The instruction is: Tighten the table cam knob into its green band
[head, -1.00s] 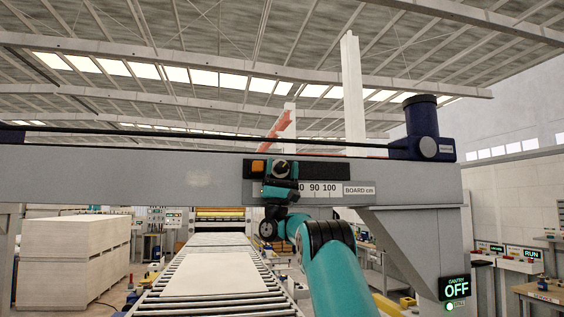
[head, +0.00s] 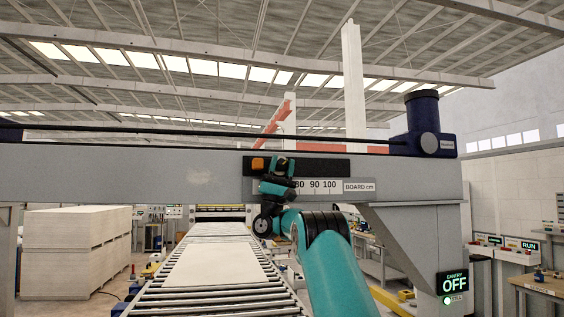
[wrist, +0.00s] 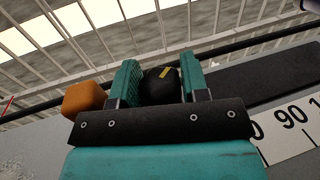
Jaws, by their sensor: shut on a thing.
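A black round knob (wrist: 160,88) with a yellow mark sits between the two teal fingers of my gripper (wrist: 160,84) in the wrist view. The fingers are shut on its sides. In the head view my gripper (head: 278,168) is up at the dark slotted strip (head: 325,169) on the grey gantry beam, and it hides the knob there. An orange block (wrist: 84,99) is just left of the fingers in the wrist view; it also shows in the head view (head: 258,164). I see no green band.
A white board scale (head: 320,186) is right of my gripper. A gantry sign (head: 454,284) reads OFF at the right. A roller conveyor (head: 215,297) with a pale board lies below, and stacked boards (head: 75,250) stand at the left.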

